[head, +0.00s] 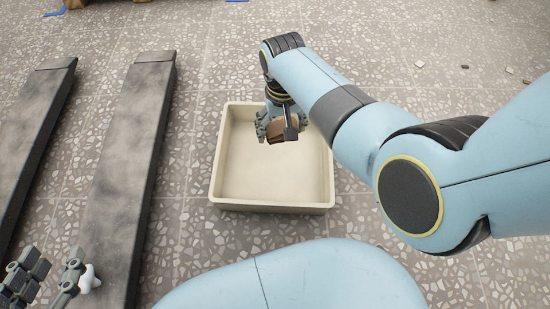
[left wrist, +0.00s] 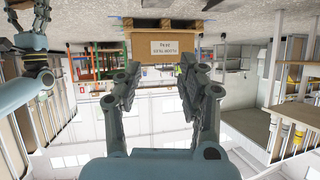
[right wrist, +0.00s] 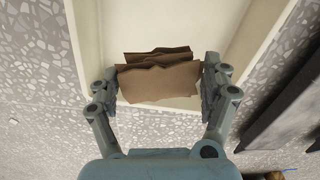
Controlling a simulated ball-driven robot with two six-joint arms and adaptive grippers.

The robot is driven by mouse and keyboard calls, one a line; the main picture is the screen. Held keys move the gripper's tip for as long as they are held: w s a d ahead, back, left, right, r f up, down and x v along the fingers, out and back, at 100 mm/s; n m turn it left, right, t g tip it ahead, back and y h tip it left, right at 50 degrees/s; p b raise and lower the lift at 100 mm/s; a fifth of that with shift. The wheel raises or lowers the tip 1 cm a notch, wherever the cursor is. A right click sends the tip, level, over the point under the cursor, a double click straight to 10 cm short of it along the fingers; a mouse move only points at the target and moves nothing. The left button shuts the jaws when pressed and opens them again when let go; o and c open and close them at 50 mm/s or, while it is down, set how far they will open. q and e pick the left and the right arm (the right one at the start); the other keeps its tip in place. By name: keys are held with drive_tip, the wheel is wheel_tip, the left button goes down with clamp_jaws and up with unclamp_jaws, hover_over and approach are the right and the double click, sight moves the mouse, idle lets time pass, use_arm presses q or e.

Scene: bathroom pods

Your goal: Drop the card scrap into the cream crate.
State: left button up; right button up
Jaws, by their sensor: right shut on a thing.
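The cream crate (head: 270,200) stands on the terrazzo floor in the middle of the head view. My right gripper (head: 279,127) is over the far part of the crate and is shut on the brown card scrap (head: 287,124). In the right wrist view the card scrap (right wrist: 160,80) spans between the fingers of my right gripper (right wrist: 160,84), with the crate's pale inside (right wrist: 210,25) beyond it. My left gripper (head: 48,280) is at the lower left of the head view. In the left wrist view its fingers (left wrist: 160,88) are apart with nothing between them.
Two long dark grey beams (head: 128,150) (head: 35,130) lie on the floor left of the crate. Small scraps (head: 510,70) lie on the floor at the far right. A labelled cardboard box (left wrist: 170,48) shows in the left wrist view. Floor around the crate is mostly clear.

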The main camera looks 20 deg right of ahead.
drive_tip(key=shift+f+b, duration=0.5)
drive_tip(key=shift+f, duration=0.05)
drive_tip(key=shift+f+b, duration=0.6)
drive_tip(key=shift+f, duration=0.05)
use_arm(q)
drive_tip(key=w+r+t+h, duration=0.1)
drive_tip(key=w+r+t, duration=0.2)
drive_tip(key=r, duration=0.4)
drive_tip(key=w+d+r+m+t, duration=0.1)
drive_tip(key=w+r+t, duration=0.3)
drive_tip(key=w+r, duration=0.2)
drive_tip(key=shift+d+r+h, duration=0.3)
drive_tip(key=shift+r+h, duration=0.1)
drive_tip(key=shift+r, duration=0.45)
drive_tip(key=shift+w, duration=0.1)
use_arm(e)
drive_tip(key=o, duration=1)
drive_tip(key=shift+c, duration=0.2)
